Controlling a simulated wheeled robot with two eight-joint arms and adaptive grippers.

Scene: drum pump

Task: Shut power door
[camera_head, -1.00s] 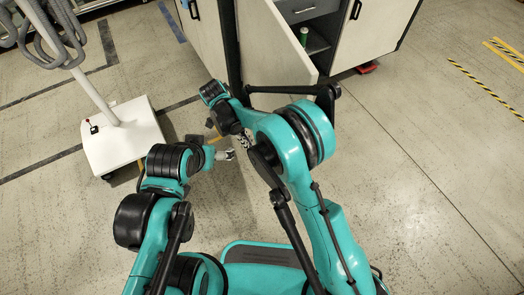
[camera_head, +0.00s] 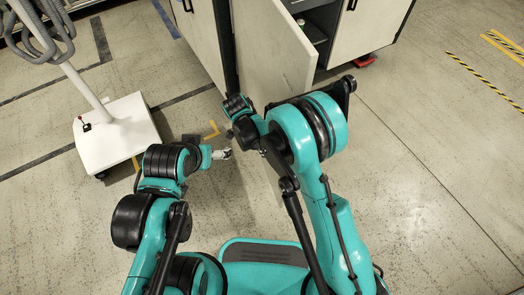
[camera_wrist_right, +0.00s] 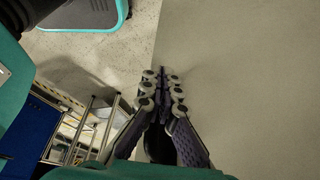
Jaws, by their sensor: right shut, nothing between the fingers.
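The pale open door (camera_head: 268,45) of the cabinet shows at top centre in the head view, standing out from its opening. In the right wrist view the door panel (camera_wrist_right: 250,70) fills the right side. My right gripper (camera_wrist_right: 163,82) is shut and empty, its fingertips at the panel's edge in that picture; I cannot tell whether they touch. In the head view my right arm hides this gripper. My left gripper (camera_head: 222,154) hangs over the floor left of the door, apart from it. Its fingers are too small to tell open from shut.
The cabinet's other pale front (camera_head: 368,30) stands right of the opening, with a dark shelf inside between them. A white wheeled stand (camera_head: 115,135) with a pole is at the left. A red object (camera_head: 364,60) lies by the cabinet's foot. The floor at right is clear.

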